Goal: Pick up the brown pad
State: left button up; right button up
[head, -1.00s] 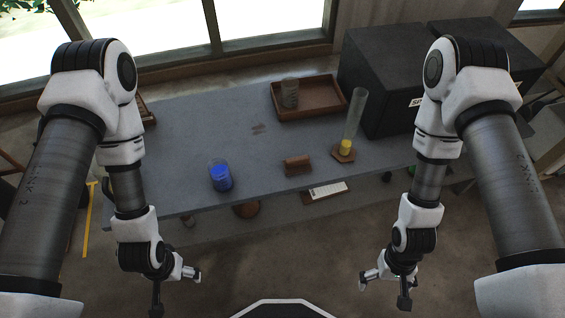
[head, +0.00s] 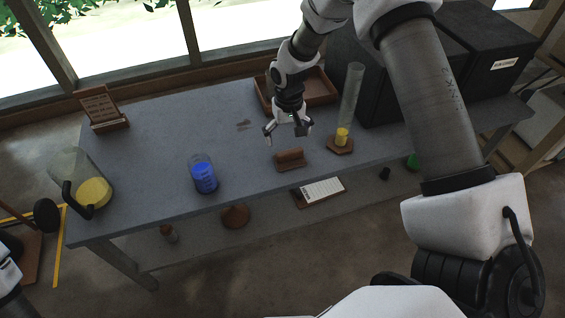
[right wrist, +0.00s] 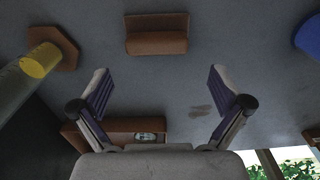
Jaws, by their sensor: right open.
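The brown pad (head: 290,160) lies on the grey table near its front edge, a small block with a raised back part. In the right wrist view the brown pad (right wrist: 157,38) is at the top centre, beyond the fingertips. My right gripper (head: 288,131) is open and empty, above the table just behind the pad and apart from it. In the right wrist view both fingers of the right gripper (right wrist: 160,85) are spread, with bare table between them. My left gripper is out of view; only a bit of my left arm shows at the lower left.
A tall clear cylinder (head: 352,95) with a yellow bottom stands on a brown base right of the pad. A blue-filled glass (head: 203,175) and a jug with yellow contents (head: 94,191) stand left. A wooden tray (head: 321,86) and dark boxes (head: 475,66) are behind.

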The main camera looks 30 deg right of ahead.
aim_at(290, 151)
jog(key=f, duration=0.4)
jog(key=f+b, duration=0.1)
jog(key=f, duration=0.1)
jog(key=shift+s+d+f, duration=0.1)
jog(key=shift+s+f, duration=0.15)
jog(key=shift+s, duration=0.1)
jog(key=c, duration=1.1)
jog(key=shift+r, duration=0.1)
